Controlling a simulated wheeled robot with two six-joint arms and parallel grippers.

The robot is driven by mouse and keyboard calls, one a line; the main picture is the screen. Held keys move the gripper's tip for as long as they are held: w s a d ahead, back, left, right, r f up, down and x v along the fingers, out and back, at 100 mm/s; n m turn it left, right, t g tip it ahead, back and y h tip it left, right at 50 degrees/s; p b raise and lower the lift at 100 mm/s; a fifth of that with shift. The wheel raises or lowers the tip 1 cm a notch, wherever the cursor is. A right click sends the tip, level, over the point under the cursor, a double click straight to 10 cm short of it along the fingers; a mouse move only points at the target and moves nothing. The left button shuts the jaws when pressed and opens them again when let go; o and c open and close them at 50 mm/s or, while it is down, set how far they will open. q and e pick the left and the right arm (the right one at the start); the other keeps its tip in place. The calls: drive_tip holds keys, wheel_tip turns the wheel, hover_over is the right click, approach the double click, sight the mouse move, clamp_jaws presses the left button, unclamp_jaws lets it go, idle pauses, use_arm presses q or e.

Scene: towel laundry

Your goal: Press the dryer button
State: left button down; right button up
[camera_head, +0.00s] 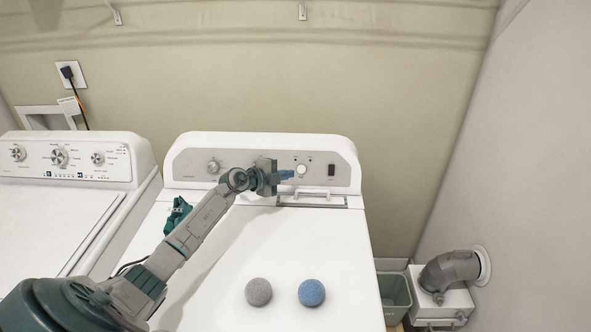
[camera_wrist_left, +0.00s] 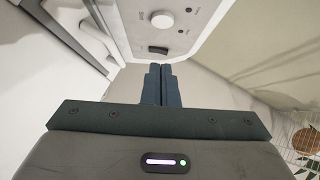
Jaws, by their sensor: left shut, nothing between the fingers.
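The dryer (camera_head: 318,240) is the white machine in the middle of the head view, with a grey control panel (camera_head: 250,161) at its back. The panel has a white round button (camera_head: 302,170), also seen in the left wrist view (camera_wrist_left: 162,20), and a dark rectangular switch (camera_head: 332,170), which shows just beyond my fingertips in that view (camera_wrist_left: 158,49). My left gripper (camera_head: 287,175) is shut and empty, in front of the panel, just left of the round button in the head view. I cannot tell whether it touches the panel. My right gripper is not in view.
A grey ball (camera_head: 258,291) and a blue ball (camera_head: 311,292) lie on the dryer top. A white washer (camera_head: 75,160) stands to the left. A green bin (camera_head: 395,292) and a grey vent pipe (camera_head: 452,268) are at the right. The middle of the dryer top is clear.

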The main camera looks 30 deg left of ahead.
sight(304, 170)
use_arm(q)
drive_tip(key=x, duration=0.4)
drive_tip(key=shift+r, duration=0.1)
drive_tip(key=shift+w+a+f, duration=0.5)
drive_tip(key=shift+w, duration=0.2)
drive_tip(key=shift+w+a+f, duration=0.5)
drive_tip(key=shift+w, duration=0.15)
